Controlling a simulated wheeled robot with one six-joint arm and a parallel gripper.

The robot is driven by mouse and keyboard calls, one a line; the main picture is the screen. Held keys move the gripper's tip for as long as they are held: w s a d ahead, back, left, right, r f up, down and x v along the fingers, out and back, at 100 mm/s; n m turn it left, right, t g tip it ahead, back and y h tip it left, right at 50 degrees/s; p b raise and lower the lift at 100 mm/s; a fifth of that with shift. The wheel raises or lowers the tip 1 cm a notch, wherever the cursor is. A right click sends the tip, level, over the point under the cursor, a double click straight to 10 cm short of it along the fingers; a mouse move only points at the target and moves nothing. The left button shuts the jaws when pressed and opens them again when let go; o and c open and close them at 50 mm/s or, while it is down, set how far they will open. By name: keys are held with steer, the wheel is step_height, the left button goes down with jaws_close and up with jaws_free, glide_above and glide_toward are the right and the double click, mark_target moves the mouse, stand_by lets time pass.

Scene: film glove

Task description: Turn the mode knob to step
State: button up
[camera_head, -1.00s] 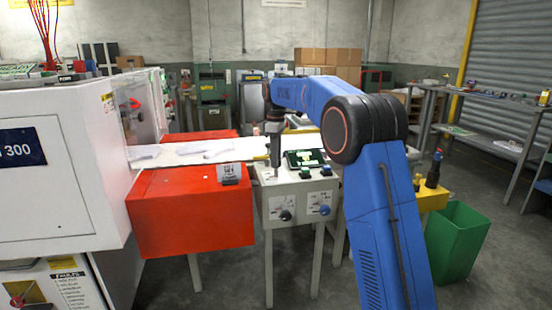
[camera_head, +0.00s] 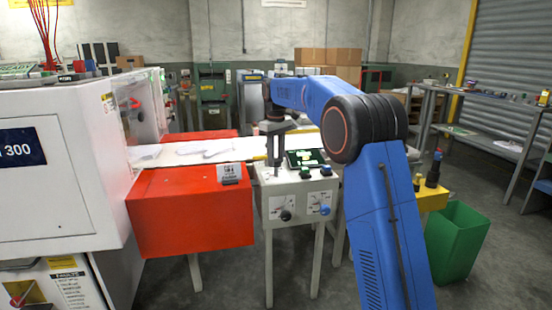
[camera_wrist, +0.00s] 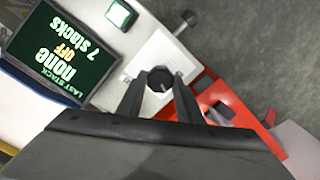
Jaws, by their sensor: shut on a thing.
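The mode knob (camera_wrist: 160,80) is a dark round knob with a pale mark, on a white plate in the wrist view. It sits between the tips of my gripper (camera_wrist: 160,92), whose two dark fingers are shut on it from either side. In the head view my gripper (camera_head: 276,170) points straight down at the left of the grey control box's top (camera_head: 264,181); the knob is hard to make out there. The screen (camera_wrist: 70,52) beside it reads "LAST STACK none OFF 7 stacks". The knob's labels are not readable.
A lit green button (camera_wrist: 118,14) and a front-face black knob (camera_wrist: 188,18) are near. The box front also has a blue knob (camera_head: 325,210). A red housing (camera_head: 190,215) with a small sign (camera_head: 229,172) stands left. A green bin (camera_head: 460,240) stands right.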

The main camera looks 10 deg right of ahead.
mark_target(276, 160)
steer(key=m, duration=0.5)
steer(key=shift+m, duration=0.4)
steer(key=shift+r, duration=0.1)
stand_by(0.3)
steer(key=o, duration=1)
steer(key=shift+o, duration=0.2)
step_height(276, 160, up, 17)
steer(key=shift+r, duration=0.15)
